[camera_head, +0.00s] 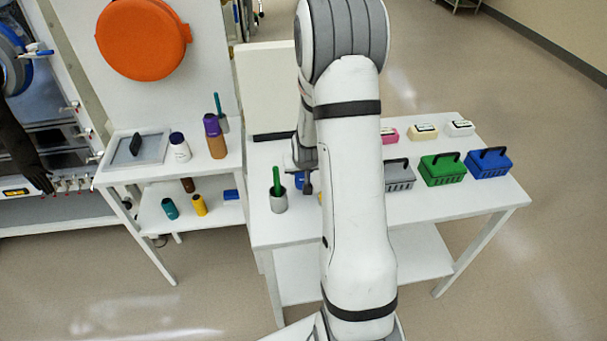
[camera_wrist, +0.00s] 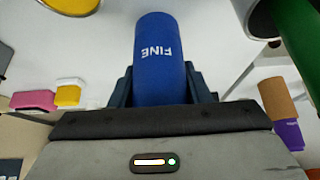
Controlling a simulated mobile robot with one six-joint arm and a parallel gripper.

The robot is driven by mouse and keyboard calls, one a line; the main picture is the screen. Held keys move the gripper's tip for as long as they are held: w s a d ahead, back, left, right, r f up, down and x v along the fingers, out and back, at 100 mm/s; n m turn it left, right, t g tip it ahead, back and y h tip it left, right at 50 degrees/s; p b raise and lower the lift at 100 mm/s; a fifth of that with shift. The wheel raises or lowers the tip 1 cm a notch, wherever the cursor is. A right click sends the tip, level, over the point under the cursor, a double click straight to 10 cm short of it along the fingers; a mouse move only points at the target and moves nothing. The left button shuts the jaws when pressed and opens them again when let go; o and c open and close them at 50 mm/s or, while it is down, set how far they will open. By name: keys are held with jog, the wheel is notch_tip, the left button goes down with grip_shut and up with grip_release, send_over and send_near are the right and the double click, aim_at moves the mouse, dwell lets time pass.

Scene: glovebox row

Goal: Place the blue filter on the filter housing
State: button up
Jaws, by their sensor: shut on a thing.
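The blue filter (camera_wrist: 160,60) is a blue cylinder with "FINE" in white letters. It stands out between the dark fingers of my gripper (camera_wrist: 162,92) in the wrist view. My gripper is shut on it. In the head view, my gripper (camera_head: 307,184) is low over the right table, just right of the grey cup, and a little of the blue filter (camera_head: 299,180) shows beside it. My arm hides part of this table. I cannot tell which thing is the filter housing.
A grey cup (camera_head: 279,203) with a green-handled tool stands close to my gripper. Grey (camera_head: 399,176), green (camera_head: 443,170) and blue (camera_head: 489,163) handled boxes stand to the right, with smaller boxes behind. Bottles and a framed plate (camera_head: 152,149) are on the left table.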

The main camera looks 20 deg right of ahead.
jog(key=shift+w+f, duration=0.1)
jog(key=shift+f, duration=0.7)
jog(key=shift+f, duration=0.2)
jog(key=o, duration=1.1)
jog(key=shift+r, duration=0.1)
jog(key=shift+c, duration=0.2)
